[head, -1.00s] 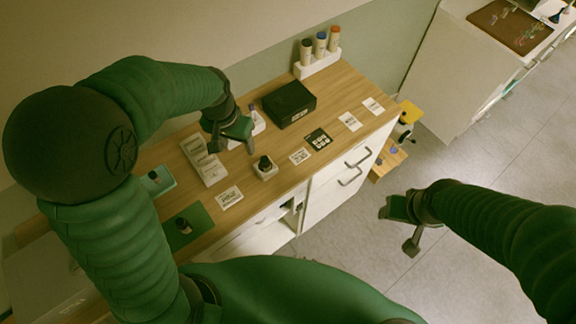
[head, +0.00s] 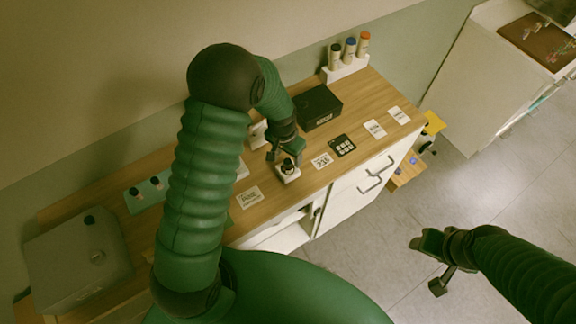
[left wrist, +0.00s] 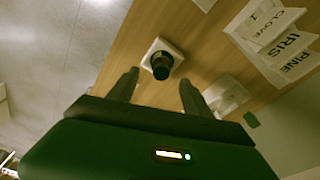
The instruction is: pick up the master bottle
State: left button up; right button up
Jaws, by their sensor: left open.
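A small dark bottle with a black cap, seemingly the master bottle (head: 288,165), stands upright in a white square holder (head: 291,176) on the wooden counter. My left gripper (head: 285,153) is open just above and behind it, partly covering it in the head view. In the left wrist view the bottle (left wrist: 161,66) is between and just beyond the two spread fingertips (left wrist: 159,80), with nothing gripped. Its label cannot be read. My right gripper (head: 430,264) is open and empty over the floor at the right.
A black box (head: 317,106) and a white rack (head: 346,69) of several capped bottles stand farther back. Flat cards lie along the front. A teal tray (head: 148,195) with bottles and a grey case (head: 78,262) are at left.

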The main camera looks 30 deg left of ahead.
aim_at(287, 161)
pick_arm(q)
jog(key=f+p, duration=0.1)
jog(key=f, duration=0.1)
jog(key=f+p, duration=0.1)
jog(key=shift+a+f, duration=0.4)
jog(key=shift+w+d+f, duration=0.15)
jog(key=shift+f, duration=0.15)
jog(key=shift+w+d, duration=0.1)
jog(key=shift+d, duration=0.35)
jog(key=shift+c, duration=2.2)
jog(key=shift+a, duration=0.4)
grip_shut()
